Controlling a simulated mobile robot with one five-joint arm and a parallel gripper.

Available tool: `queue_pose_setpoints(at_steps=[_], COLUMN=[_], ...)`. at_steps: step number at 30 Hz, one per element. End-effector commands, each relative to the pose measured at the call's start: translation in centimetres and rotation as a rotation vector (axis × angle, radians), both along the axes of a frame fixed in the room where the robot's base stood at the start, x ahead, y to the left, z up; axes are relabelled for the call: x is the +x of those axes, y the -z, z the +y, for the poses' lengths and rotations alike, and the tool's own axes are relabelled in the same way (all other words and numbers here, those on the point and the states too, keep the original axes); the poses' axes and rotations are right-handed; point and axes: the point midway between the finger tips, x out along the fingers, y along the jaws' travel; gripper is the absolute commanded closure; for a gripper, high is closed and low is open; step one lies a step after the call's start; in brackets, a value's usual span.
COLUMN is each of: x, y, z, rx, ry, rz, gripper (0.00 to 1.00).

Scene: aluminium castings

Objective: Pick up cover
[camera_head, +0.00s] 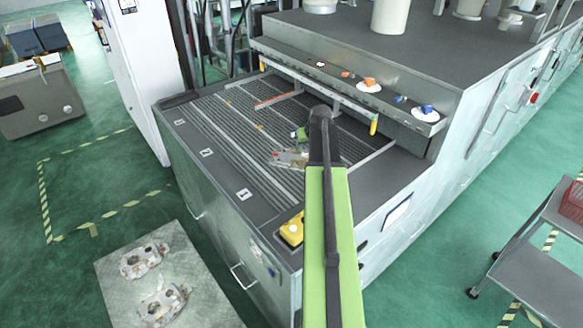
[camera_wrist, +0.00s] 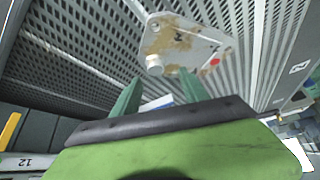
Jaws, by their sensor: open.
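The cover (camera_wrist: 190,45) is a pale metal plate with rusty brown stains, a round boss and a red dot. In the wrist view it lies on a slotted grey surface just beyond my fingertips. In the head view the cover (camera_head: 291,158) shows on the slotted machine table, partly hidden by my arm. My gripper (camera_wrist: 158,88) is open, with two green fingers apart and nothing clearly held between them. In the head view my gripper (camera_head: 301,134) is above or beside the cover, mostly hidden behind my arm.
The slotted table (camera_head: 205,115) sits below a machine ledge (camera_head: 350,80) with coloured buttons. A yellow box (camera_head: 292,230) is at the table's front corner. Two rusty castings (camera_head: 145,260) lie on a metal plate (camera_head: 205,270) at lower left. A grey cart (camera_head: 540,270) stands right.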

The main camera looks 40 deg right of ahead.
Motion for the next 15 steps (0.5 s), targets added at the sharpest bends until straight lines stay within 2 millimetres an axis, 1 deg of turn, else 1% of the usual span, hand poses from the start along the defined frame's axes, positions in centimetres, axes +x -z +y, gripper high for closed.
queue_pose_setpoints(at_steps=[2, 4, 10, 12, 15], x=[0.0, 0.2, 1.4, 1.9, 2.1], y=[-0.1, 0.3, 3.4, 4.4, 4.6], z=[0.0, -0.2, -1.7, -1.8, -1.9], rx=[0.0, 0.0, 0.0, 0.0, 0.0], ry=[0.0, 0.0, 0.0, -0.001, 0.0], rz=[0.0, 0.0, 0.0, 0.0, 0.0], gripper=[0.48, 0.48, 0.48, 0.48, 0.48])
